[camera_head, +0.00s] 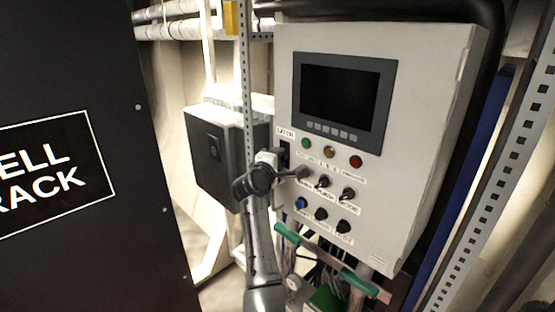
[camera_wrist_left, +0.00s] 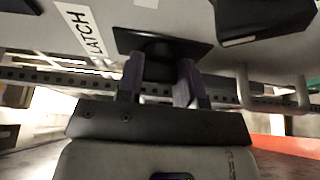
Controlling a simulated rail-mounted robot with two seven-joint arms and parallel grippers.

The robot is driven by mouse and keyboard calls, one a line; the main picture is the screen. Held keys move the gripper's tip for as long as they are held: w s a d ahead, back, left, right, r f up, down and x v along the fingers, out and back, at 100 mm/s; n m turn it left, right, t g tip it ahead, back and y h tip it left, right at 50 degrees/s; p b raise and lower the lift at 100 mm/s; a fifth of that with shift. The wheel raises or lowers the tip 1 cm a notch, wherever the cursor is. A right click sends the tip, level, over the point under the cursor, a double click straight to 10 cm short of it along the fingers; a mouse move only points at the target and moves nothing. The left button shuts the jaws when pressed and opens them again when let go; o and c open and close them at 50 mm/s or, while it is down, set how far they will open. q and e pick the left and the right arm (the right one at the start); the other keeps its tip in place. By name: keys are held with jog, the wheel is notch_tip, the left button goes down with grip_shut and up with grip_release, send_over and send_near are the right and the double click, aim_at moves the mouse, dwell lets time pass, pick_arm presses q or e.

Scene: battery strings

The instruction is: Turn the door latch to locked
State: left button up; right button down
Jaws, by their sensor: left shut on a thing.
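The door latch (camera_head: 284,148) is a black part on the left edge of the pale grey control cabinet's front, under a small white label. In the left wrist view the latch's black base plate (camera_wrist_left: 190,48) sits beside a label reading "LATCH" (camera_wrist_left: 85,30). My left gripper (camera_wrist_left: 160,78) has its two fingers on either side of the latch's dark knob and is shut on it. In the head view my left gripper (camera_head: 271,160) reaches up to the latch from below. The fingers hide part of the knob, so I cannot tell its setting. My right gripper is not in view.
The cabinet (camera_head: 420,120) carries a dark screen (camera_head: 340,93), coloured lamps (camera_head: 329,152) and several black knobs close right of my gripper. A dark box (camera_head: 213,150) stands left of it. A black rack panel (camera_head: 70,180) fills the left. Green-handled bars (camera_head: 320,258) lie below.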

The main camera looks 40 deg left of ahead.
pick_arm(q)
jog(key=o, duration=0.9)
jog(key=shift+o, duration=0.2)
jog(key=shift+s, duration=0.1)
jog(key=b+v, duration=0.5)
jog(key=v, duration=0.8)
jog(key=shift+s, duration=0.25)
jog(key=shift+d, duration=0.15)
